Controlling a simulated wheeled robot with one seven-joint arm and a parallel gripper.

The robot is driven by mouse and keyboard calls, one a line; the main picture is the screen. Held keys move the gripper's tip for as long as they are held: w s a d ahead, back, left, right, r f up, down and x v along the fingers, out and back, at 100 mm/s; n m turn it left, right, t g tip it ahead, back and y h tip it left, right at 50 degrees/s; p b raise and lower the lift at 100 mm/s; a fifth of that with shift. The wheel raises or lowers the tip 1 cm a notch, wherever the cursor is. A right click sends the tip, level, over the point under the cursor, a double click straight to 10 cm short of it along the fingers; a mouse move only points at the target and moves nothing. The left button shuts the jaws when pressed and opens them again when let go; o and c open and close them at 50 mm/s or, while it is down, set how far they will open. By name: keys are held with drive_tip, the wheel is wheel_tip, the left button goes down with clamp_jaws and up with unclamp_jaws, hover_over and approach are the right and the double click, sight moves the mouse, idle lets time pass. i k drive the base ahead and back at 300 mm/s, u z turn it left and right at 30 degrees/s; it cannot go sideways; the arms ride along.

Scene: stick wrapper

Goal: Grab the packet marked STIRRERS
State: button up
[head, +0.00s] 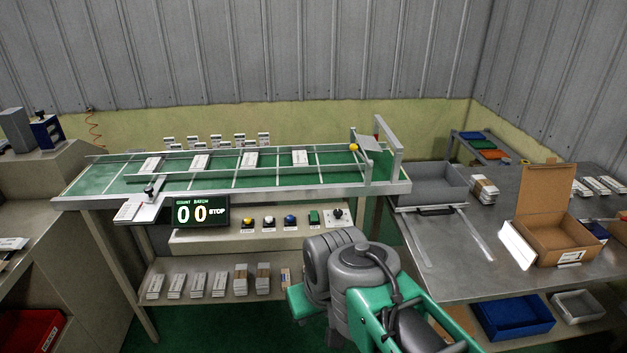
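Several white packets lie spaced along the green conveyor, one of them near its middle (250,159). More small packets stand in a row behind the conveyor (215,141). Bundles of packets (220,284) stand on the shelf below. Print on all of these is too small to read, so I cannot tell which is marked STIRRERS. My arm's grey and green links show at the bottom centre, but my gripper is not visible.
On the right metal table (460,270) are an open cardboard box (553,249), a grey tray (428,190) and a packet bundle (484,188). A blue bin (512,316) sits below.

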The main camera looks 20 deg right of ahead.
sight(300, 158)
drive_tip(key=u, duration=0.95)
drive_tip(key=i, duration=1.15)
drive_tip(key=z, duration=0.65)
drive_tip(key=i, duration=0.75)
drive_tip(key=z, duration=0.7)
